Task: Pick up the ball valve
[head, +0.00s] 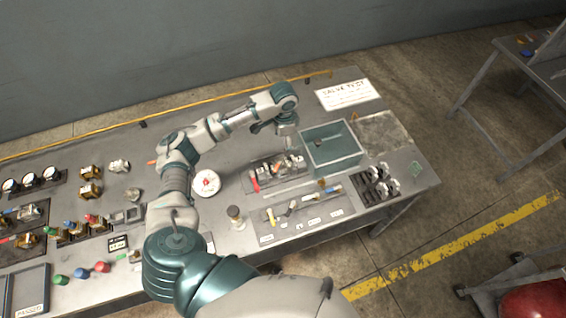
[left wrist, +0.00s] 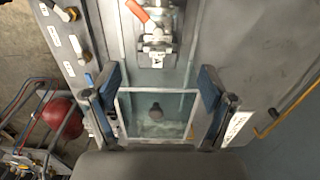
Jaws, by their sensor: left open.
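A silver metal valve with an orange-red lever, which looks like the ball valve (left wrist: 157,40), lies at the top of the left wrist view, beyond my fingertips. In the head view, metal fittings (head: 290,164) with red parts lie on a dark tray left of a teal bin; I cannot tell the pieces apart there. My left gripper (head: 286,128) is above the table near the bin's upper left corner. In the left wrist view its two fingers (left wrist: 160,78) are spread wide with nothing between them. The right gripper is not in view.
The teal bin (head: 314,163) holds a small dark object (left wrist: 155,110). A white sign (head: 343,93) lies behind it. Black-and-silver parts (head: 376,183) stand to its right. Several fittings crowd the table's left.

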